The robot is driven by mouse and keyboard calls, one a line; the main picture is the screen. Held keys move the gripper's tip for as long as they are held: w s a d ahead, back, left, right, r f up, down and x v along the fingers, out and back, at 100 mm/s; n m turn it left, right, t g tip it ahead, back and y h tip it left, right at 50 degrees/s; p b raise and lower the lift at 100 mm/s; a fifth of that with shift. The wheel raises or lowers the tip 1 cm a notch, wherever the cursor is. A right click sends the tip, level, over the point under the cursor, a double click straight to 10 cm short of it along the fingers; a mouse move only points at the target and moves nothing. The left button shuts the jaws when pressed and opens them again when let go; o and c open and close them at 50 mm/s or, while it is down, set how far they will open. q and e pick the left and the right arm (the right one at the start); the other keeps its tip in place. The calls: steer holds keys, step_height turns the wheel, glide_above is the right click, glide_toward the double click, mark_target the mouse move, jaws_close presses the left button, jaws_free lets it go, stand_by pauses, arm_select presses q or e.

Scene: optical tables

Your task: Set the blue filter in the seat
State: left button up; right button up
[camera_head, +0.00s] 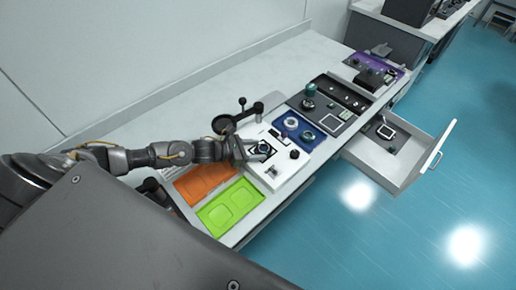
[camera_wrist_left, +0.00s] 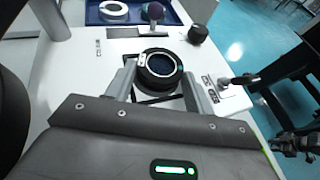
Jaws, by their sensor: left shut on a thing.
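My left gripper (camera_head: 258,150) is over the white instrument (camera_head: 284,180) on the bench. In the left wrist view, its two fingers (camera_wrist_left: 160,82) are shut on the blue filter (camera_wrist_left: 161,66), a round black ring with dark blue glass. The filter also shows in the head view (camera_head: 264,148). A dark square-edged recess, seemingly the seat (camera_wrist_left: 140,95), shows partly under the filter. The filter and fingers hide most of it, and I cannot tell whether the filter touches it.
Orange (camera_head: 204,183) and green (camera_head: 231,206) trays lie at the near end. A blue tray (camera_head: 314,135) with ring parts lies beyond the instrument. An open drawer (camera_head: 390,171) juts out right.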

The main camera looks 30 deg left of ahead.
arm_select(q)
steer(key=shift+f, duration=0.1)
steer(key=o, duration=1)
steer(key=shift+r, duration=0.2)
steer(key=b+v, duration=0.3)
steer(key=v, duration=0.7)
steer(key=shift+s+a+f, duration=0.1)
steer(key=shift+s+a, duration=0.15)
steer(key=shift+s+a+r, duration=0.35)
steer(key=shift+s+r, duration=0.05)
steer(key=shift+s, duration=0.05)
steer(key=shift+w, duration=0.15)
